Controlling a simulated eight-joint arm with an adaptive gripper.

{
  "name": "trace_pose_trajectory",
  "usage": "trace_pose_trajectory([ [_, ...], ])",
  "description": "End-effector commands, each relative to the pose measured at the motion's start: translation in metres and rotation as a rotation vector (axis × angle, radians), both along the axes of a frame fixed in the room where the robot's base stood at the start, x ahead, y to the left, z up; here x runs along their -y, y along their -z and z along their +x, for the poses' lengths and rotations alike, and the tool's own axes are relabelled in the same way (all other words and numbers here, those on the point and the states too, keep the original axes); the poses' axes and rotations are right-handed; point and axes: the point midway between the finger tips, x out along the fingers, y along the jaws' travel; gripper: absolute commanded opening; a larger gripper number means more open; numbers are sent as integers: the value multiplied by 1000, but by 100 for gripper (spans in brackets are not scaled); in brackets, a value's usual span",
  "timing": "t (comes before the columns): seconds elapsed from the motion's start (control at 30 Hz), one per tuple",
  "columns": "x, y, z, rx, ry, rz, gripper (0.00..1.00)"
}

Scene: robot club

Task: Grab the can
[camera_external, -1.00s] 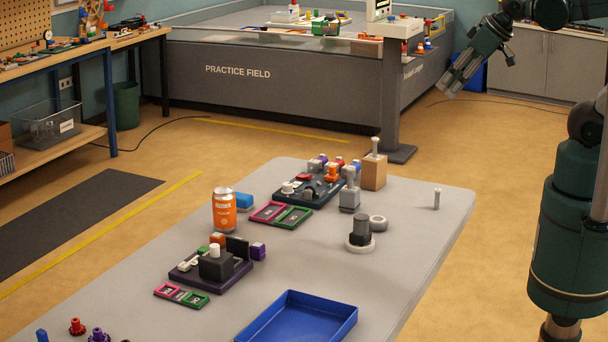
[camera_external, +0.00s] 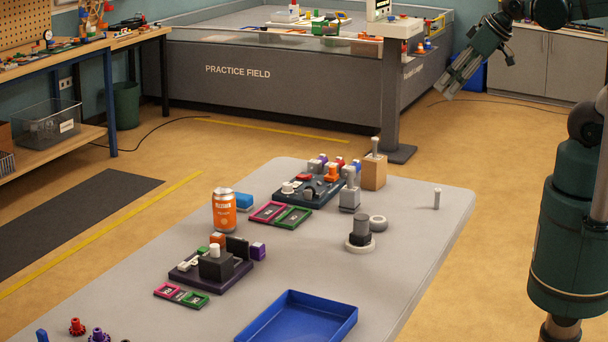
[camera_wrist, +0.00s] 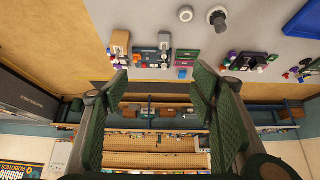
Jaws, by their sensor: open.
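The orange can (camera_external: 224,211), with a silver top, stands upright on the grey table (camera_external: 420,240), towards its left edge in the external view. My gripper (camera_external: 449,88) hangs in the air beyond the table's far right end, well apart from the can. In the wrist view my gripper (camera_wrist: 162,76) shows its two green fingers spread wide with nothing between them.
A purple-based tray (camera_external: 211,272) sits nearer the camera. A blue bin (camera_external: 300,318) is at the front; the right table area is mostly bare.

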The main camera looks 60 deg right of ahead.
Motion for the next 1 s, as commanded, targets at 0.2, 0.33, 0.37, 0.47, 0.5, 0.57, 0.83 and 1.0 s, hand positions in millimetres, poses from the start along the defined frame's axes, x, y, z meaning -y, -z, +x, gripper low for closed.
trace_pose_trajectory([
  [0.2,-3,-8,12,-12,-28,-15,57],
  [0.33,-7,-15,26,-28,-63,-34,57],
  [0.37,-7,-17,29,-32,-72,-38,57],
  [0.47,-11,-24,43,-46,-106,-56,57],
  [0.5,-12,-26,49,-52,-120,-64,57],
  [0.57,-15,-29,58,-62,-141,-74,57],
  [0.83,-27,-41,98,-102,-238,-121,57],
  [1.0,-35,-46,125,-126,-299,-149,57],
])
